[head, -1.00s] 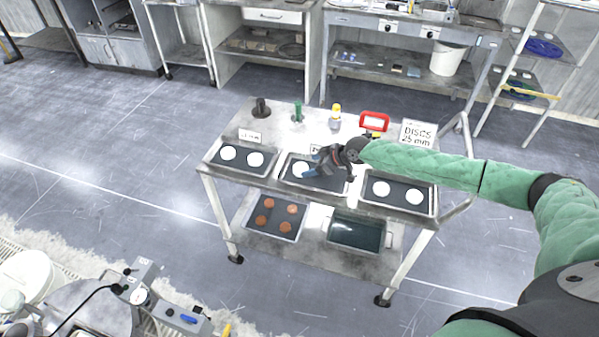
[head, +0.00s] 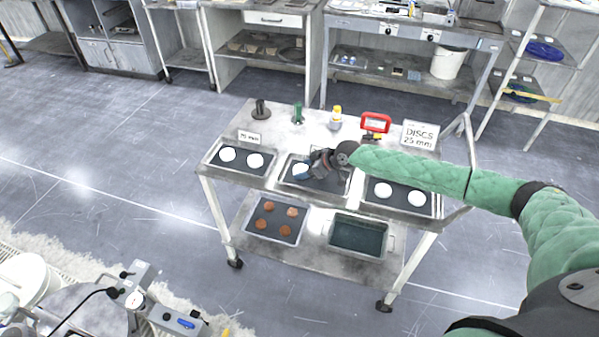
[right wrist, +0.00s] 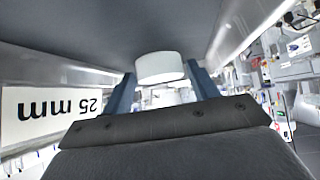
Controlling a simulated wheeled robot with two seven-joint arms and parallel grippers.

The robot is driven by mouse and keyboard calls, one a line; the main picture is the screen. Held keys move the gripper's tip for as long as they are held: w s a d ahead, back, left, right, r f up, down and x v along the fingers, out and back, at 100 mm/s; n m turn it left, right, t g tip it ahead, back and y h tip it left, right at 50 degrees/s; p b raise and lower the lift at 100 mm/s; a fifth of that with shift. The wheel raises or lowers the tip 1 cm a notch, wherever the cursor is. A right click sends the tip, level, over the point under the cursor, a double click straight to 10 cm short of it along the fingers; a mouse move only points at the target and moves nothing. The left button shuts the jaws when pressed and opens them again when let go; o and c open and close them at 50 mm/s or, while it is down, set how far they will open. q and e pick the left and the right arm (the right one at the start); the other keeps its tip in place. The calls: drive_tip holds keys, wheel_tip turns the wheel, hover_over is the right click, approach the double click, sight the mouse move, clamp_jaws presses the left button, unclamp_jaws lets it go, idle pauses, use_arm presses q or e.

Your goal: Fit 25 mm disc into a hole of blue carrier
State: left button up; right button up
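My right gripper (head: 303,174) is low over the middle tray (head: 335,191) on the cart, reaching in from the right. In the right wrist view its two blue-grey fingers (right wrist: 161,82) stand on either side of a white disc (right wrist: 160,67), with no clear gap. The disc is at the fingertips, against the dark tray; I cannot tell whether it is lifted. It also shows in the head view (head: 301,169), partly covered by the fingers. An upside-down "25 mm" label (right wrist: 50,112) is close by. No blue carrier can be made out for certain. My left gripper is not in view.
The left tray (head: 240,171) and right tray (head: 400,208) each hold two white discs. Bottles and a red-framed item (head: 376,122) stand behind, beside a "DISCS 25 mm" sign (head: 420,135). A rack at right holds a blue round thing (head: 541,47).

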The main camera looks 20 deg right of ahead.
drive_tip(key=c, duration=0.5)
drive_tip(key=shift+r, duration=0.1)
drive_tip(key=shift+c, duration=0.2)
drive_tip(key=shift+r+p, duration=1.8)
drive_tip(key=shift+r, duration=1.6)
